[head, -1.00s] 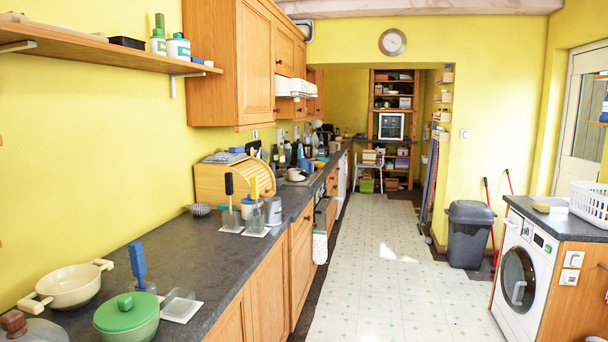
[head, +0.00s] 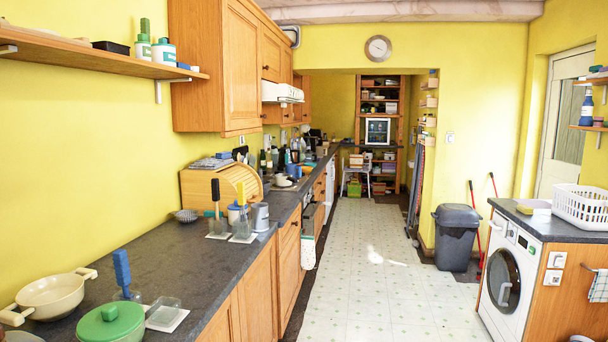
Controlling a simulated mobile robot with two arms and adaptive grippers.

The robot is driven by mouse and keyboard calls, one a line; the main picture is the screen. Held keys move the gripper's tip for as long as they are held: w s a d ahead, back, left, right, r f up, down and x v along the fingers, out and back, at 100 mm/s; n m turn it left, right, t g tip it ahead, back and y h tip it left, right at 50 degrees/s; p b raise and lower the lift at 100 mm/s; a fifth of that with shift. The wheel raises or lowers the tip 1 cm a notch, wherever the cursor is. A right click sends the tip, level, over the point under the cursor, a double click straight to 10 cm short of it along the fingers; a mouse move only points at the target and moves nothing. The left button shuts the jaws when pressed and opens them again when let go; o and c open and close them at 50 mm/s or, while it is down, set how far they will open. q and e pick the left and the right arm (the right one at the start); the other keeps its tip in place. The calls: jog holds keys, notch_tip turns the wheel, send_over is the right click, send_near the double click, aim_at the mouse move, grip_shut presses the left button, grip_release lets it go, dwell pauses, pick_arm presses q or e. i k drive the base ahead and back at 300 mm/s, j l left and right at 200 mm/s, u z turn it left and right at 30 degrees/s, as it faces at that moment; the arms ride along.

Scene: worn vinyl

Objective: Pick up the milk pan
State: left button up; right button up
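A small pale pan-like vessel (head: 283,181) stands on the hob area far along the left counter. It is small in the picture, and I cannot tell for sure whether it is the milk pan. Neither of my grippers shows in the head view.
The dark counter (head: 160,248) runs along the left wall. A blue-handled brush (head: 122,272) and a glass dish (head: 163,308) stand near the pots. The tiled floor (head: 365,270) is clear. A grey bin (head: 457,236) and washing machine (head: 508,275) stand on the right.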

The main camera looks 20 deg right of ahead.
aim_at(282, 180)
jog(key=i+l+z, duration=0.3)
jog(key=i, duration=0.3)
jog(key=i+l+z, duration=0.35)
jog(key=i, duration=0.25)
jog(key=i+z, duration=0.3)
jog(key=i, duration=0.3)
jog(key=i+u, duration=0.2)
jog(key=i, duration=0.55)
jog(key=i+l+u, duration=0.2)
jog(key=i, duration=0.6)
